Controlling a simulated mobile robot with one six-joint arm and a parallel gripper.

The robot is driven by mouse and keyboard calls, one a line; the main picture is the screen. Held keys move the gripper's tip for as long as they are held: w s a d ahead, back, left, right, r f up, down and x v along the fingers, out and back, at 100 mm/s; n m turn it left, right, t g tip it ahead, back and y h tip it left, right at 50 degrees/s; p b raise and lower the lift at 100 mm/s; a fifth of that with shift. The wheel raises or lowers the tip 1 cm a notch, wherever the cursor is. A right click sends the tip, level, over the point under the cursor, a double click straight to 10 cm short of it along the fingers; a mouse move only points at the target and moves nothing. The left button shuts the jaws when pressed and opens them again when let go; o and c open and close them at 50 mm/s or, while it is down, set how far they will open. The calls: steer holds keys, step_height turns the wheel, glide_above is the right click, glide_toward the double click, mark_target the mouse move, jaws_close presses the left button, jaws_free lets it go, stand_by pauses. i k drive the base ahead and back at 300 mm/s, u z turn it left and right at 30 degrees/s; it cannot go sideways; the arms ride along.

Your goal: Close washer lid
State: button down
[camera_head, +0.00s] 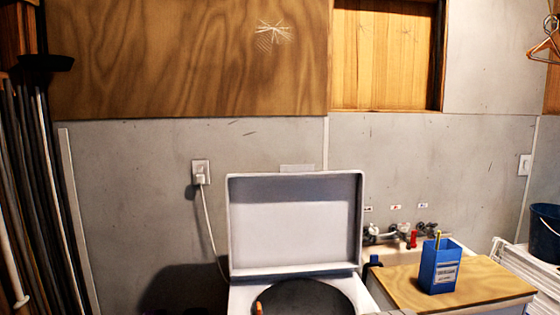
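The washer lid (295,222) stands open and upright at the back of the washer. Its pale inner face is toward me. The white washer top (242,296) shows at the bottom of the head view, with a dark round opening (305,299) in it. A small orange-red thing (258,308) shows at the opening's left front edge; I cannot tell what it is. The washer's front is below the picture. My gripper is not in view.
Right of the washer, a wooden board (475,282) bears a blue box (439,266). Behind it are taps (400,231) over a sink. A cord runs from the wall outlet (201,172) down behind the washer. Poles (35,190) stand at left. A dark bucket (545,235) sits at right.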

mark_target(296, 218)
steer(key=i, duration=0.95)
steer(key=u, duration=0.05)
